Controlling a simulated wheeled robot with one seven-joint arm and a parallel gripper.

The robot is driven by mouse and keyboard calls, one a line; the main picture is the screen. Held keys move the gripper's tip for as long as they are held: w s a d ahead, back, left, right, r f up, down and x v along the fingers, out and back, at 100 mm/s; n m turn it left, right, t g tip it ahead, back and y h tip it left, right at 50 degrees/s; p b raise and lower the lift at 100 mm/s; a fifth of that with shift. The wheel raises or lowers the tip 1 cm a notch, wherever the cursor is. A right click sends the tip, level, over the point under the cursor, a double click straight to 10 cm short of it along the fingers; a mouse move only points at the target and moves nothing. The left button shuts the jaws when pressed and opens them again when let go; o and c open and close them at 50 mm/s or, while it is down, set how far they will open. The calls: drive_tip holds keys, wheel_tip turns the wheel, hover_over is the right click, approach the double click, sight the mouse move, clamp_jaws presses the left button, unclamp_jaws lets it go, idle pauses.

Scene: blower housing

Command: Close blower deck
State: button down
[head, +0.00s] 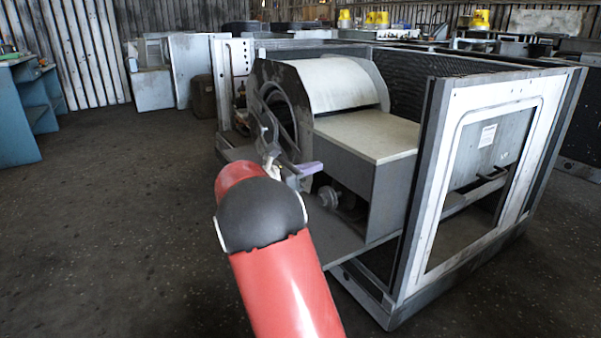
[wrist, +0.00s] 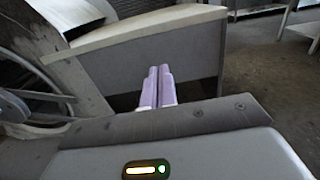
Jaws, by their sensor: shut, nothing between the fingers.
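The blower housing (head: 328,84) has a pale curved top, a round side opening and a flat beige-topped box (head: 368,136) at its right. A grey deck plate (head: 352,238) shows below it, at the open near side of the cabinet. My gripper (head: 314,168) is at the near side of the housing, left of the box; its lavender fingers are shut and empty. In the wrist view the fingers (wrist: 159,76) lie together in front of the box's grey side wall (wrist: 195,65). I cannot tell whether they touch it. My red arm hides part of the deck's left.
The cabinet frame (head: 437,170) stands at right with an upright corner post and a large open side panel. A blue bench (head: 20,110) is at far left. Pale panels (head: 190,70) stand behind. The dark floor at left is clear.

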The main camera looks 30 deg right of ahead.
sight(345, 159)
drive_tip(key=d, duration=0.7)
drive_tip(key=shift+w+d, duration=0.15)
drive_tip(key=shift+d, duration=0.25)
drive_tip(key=shift+d, duration=0.1)
